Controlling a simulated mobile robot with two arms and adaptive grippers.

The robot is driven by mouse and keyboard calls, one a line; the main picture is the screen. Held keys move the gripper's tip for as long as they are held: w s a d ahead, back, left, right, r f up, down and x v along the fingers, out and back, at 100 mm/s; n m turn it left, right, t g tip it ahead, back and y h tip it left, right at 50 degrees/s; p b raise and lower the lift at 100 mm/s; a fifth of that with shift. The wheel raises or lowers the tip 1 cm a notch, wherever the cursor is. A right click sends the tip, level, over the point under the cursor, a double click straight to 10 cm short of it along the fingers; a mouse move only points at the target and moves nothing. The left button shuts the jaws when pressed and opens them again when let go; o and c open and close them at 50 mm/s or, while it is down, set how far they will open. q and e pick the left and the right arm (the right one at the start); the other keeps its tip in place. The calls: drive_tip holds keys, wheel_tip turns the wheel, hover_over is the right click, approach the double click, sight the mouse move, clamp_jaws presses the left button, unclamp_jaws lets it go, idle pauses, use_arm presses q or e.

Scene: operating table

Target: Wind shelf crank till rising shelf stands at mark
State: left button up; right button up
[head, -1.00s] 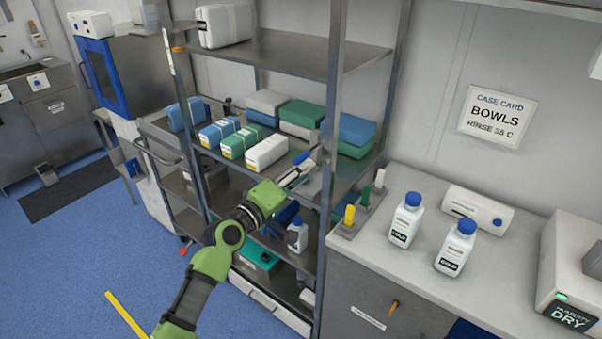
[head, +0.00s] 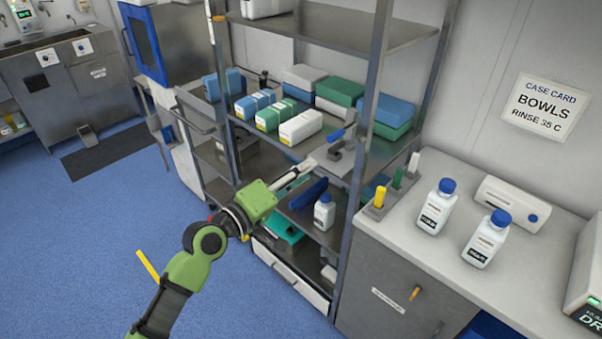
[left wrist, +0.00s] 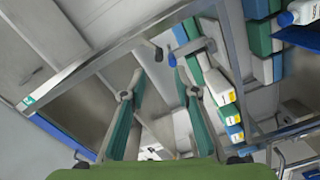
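The shelf crank (head: 345,152) is a grey mechanism with a blue handle (head: 337,134), at the front of the rack's boxed shelf (head: 262,158), by the right post. Which shelf rises is not clear. An orange band (head: 218,18) sits on the left post; I cannot tell if it is the mark. My left gripper (head: 309,164) is open and empty, just left of and below the crank, apart from it. In the left wrist view its fingertips (left wrist: 159,74) are spread, with the blue handle (left wrist: 172,59) just beyond the right one. My right gripper is not in view.
Blue, green and white boxes (head: 300,127) fill the shelf behind the crank. A white bottle (head: 324,212) stands on the shelf below. The counter (head: 405,225) at right holds bottles and colored-handled pegs (head: 380,197). Open blue floor (head: 80,240) lies at left.

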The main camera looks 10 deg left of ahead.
sight(330, 150)
use_arm(q)
drive_tip(key=shift+s, duration=0.1)
drive_tip(key=w+d+m, duration=0.2)
drive_tip(key=m, duration=0.3)
drive_tip(key=w+d+m+p, duration=0.1)
drive_tip(key=w+m, duration=0.2)
drive_tip(key=m, duration=0.1)
drive_tip(key=w+d+m+p, duration=0.1)
drive_tip(key=w+d+m, duration=0.1)
drive_tip(key=m, duration=0.3)
drive_tip(key=shift+w+d+r+m, duration=0.3)
drive_tip(key=shift+w+d+r, duration=0.05)
drive_tip(key=shift+w, duration=0.3)
drive_tip(key=shift+x, duration=0.8)
drive_tip(key=shift+f, duration=0.1)
clamp_jaws()
